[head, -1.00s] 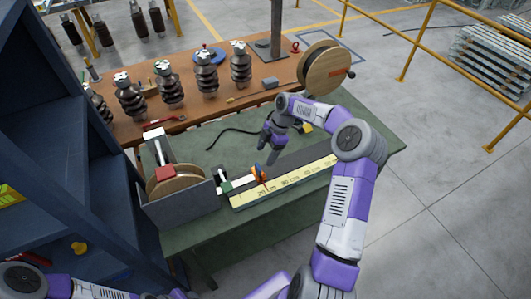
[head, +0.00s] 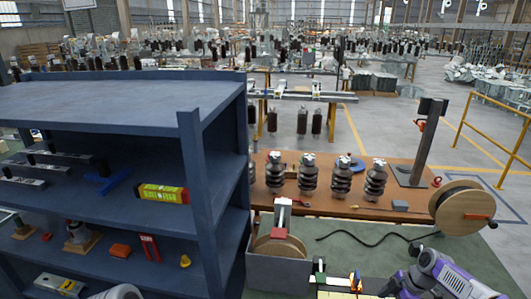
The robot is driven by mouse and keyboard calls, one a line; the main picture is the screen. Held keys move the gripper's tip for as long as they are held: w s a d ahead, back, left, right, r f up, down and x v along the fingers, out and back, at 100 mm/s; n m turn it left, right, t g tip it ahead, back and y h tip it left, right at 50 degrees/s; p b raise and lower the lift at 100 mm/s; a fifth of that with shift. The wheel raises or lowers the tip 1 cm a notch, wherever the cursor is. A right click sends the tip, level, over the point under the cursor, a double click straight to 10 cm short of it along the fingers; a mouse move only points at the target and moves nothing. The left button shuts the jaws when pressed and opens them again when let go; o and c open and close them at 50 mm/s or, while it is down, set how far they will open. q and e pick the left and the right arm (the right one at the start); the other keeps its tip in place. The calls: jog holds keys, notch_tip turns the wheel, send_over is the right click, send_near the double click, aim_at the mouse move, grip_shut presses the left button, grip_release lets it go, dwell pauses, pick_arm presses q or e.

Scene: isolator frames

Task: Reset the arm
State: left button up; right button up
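My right arm comes in at the bottom right of the head view, a white and purple forearm over the green table (head: 475,258). The dark end of my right gripper (head: 402,286) is at the bottom edge, just right of the yellow ruler-like strip (head: 338,295). Its fingertips are cut off or too small to make out, so I cannot tell whether it is open or shut. A small grey and white part of my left arm shows at the bottom left. My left gripper is out of view.
A blue shelf (head: 215,200) fills the left side. A grey box with a reel (head: 285,268) stands beside it. Several dark insulators (head: 341,177) stand on the brown table (head: 400,175). A wooden spool (head: 461,207) is at the right. A black cable (head: 370,240) lies on the green table.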

jog(key=a+f+m, duration=0.3)
jog(key=a+f, duration=0.4)
jog(key=a, duration=0.4)
jog(key=s+a+f+m+y, duration=0.1)
jog(key=s+a+f+m, duration=0.65)
jog(key=a, duration=0.55)
jog(key=s+a+f+m+h, duration=0.1)
jog(key=s+a+f+m, duration=0.1)
jog(key=s+m, duration=0.35)
jog(key=s+a+f+m, duration=0.2)
jog(key=s+f, duration=0.1)
jog(key=s, duration=0.6)
pick_arm(q)
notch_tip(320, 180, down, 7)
jog(key=b, duration=0.7)
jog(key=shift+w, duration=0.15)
pick_arm(e)
notch_tip(320, 180, down, 7)
jog(key=shift+s+d+m, duration=0.25)
jog(key=shift+s+m, duration=0.05)
jog(key=shift+m, duration=0.1)
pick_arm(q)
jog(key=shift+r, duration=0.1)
